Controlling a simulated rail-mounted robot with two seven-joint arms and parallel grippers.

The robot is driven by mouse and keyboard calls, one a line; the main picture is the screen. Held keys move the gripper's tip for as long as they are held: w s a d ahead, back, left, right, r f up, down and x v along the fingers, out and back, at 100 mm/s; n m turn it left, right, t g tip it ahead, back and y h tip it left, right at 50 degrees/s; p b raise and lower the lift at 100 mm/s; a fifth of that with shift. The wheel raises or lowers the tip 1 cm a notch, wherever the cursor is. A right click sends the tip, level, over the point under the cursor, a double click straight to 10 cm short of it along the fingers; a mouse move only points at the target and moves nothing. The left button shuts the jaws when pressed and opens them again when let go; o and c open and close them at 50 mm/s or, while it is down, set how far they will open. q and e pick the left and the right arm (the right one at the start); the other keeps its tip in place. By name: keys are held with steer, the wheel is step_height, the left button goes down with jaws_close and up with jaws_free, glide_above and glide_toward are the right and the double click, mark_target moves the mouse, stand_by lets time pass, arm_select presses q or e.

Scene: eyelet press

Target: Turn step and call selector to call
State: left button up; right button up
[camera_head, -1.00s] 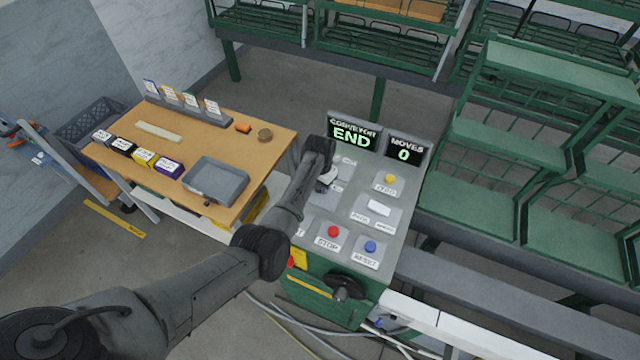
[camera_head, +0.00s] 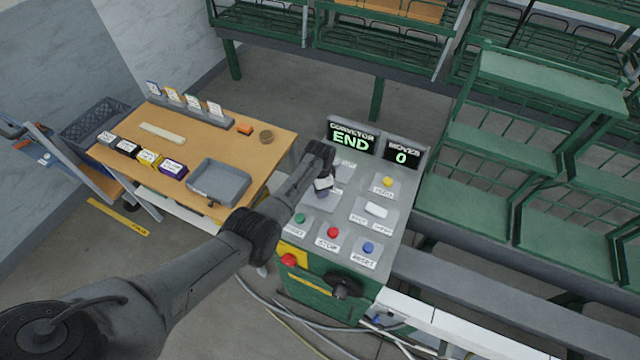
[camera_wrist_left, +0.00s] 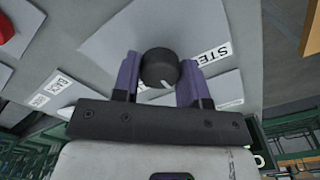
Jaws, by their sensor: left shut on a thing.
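The selector knob (camera_wrist_left: 158,68) is dark and round with a white pointer mark, seen in the left wrist view on a grey plate. A STEP label (camera_wrist_left: 214,54) lies to its right; which label the pointer faces is unclear. My left gripper (camera_wrist_left: 159,72) is shut on the knob, one purple finger on each side. In the head view my left gripper (camera_head: 323,187) is at the upper left of the console's sloping panel (camera_head: 345,212), and the knob is hidden behind it. My right gripper is in neither view.
Green (camera_head: 300,219), red (camera_head: 333,232), blue (camera_head: 368,247) and yellow (camera_head: 387,182) buttons and a white rocker (camera_head: 376,209) are on the panel. The displays read CONVEYOR END (camera_head: 351,140) and MOVES 0 (camera_head: 402,156). A wooden table (camera_head: 215,150) stands left; green racks (camera_head: 470,185) stand right.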

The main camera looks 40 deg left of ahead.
arm_select(q)
steer(key=m, duration=0.3)
steer(key=shift+m+p, duration=0.3)
steer(key=shift+p, duration=0.05)
steer(key=shift+m, duration=1.7)
steer(key=o, duration=0.9)
